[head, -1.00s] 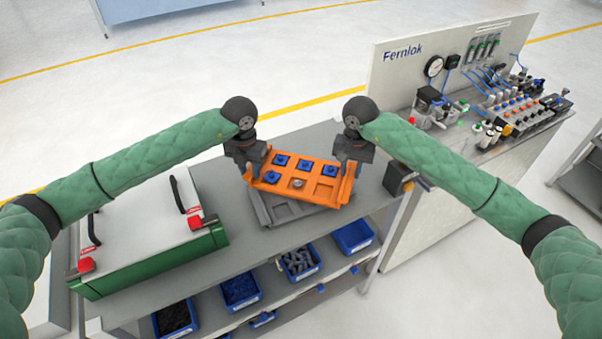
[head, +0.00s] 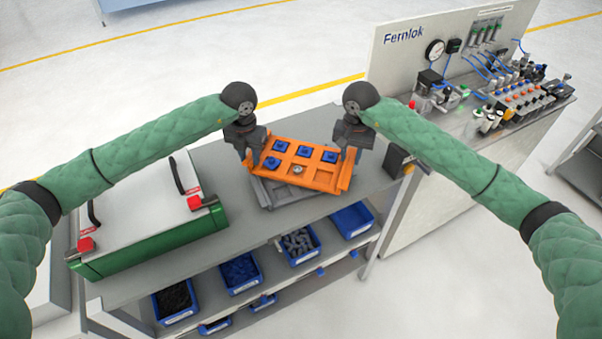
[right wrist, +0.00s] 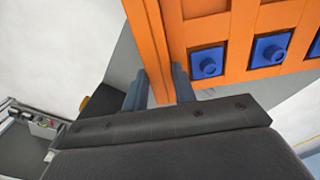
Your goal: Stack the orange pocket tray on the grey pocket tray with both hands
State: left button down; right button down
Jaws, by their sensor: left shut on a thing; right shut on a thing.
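The orange pocket tray (head: 321,180) is held between my two grippers, over the grey pocket tray (head: 266,193) on the bench. Several blue square parts (head: 329,155) and one silver round part (head: 297,169) sit in the orange tray's pockets. My left gripper (head: 248,154) is shut on its left end. My right gripper (head: 348,155) is shut on its right end; in the right wrist view the two fingers (right wrist: 160,90) straddle the orange end wall. The grey tray shows mainly at its left and front edges, angled differently from the orange one. I cannot tell the gap between them.
A green case with a white lid (head: 140,205) stands left of the trays on the grey bench (head: 225,255). Blue bins (head: 240,272) fill the lower shelf. A Fernlok panel with valves (head: 405,70) stands at the right. Bare bench top lies in front of the trays.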

pick_arm(q)
jog(key=shift+w+f+b, duration=0.2)
jog(key=shift+f+b, duration=0.15)
jog(key=shift+f, duration=0.3)
pick_arm(e)
jog(key=shift+w+f, duration=0.2)
jog(key=shift+f, duration=0.45)
pick_arm(q)
jog(key=shift+s+f+b, duration=0.15)
jog(key=shift+f+b, duration=0.45)
jog(key=shift+b, duration=0.15)
pick_arm(e)
jog(key=shift+s+f, duration=0.15)
jog(key=shift+f, duration=0.5)
pick_arm(q)
jog(key=shift+f+b, duration=0.35)
jog(key=shift+f, duration=0.1)
pick_arm(e)
jog(key=shift+f, duration=0.4)
pick_arm(q)
jog(key=c, duration=1.1)
grip_release()
pick_arm(e)
jog(key=c, duration=1.1)
grip_release()
pick_arm(q)
jog(key=shift+r, duration=0.1)
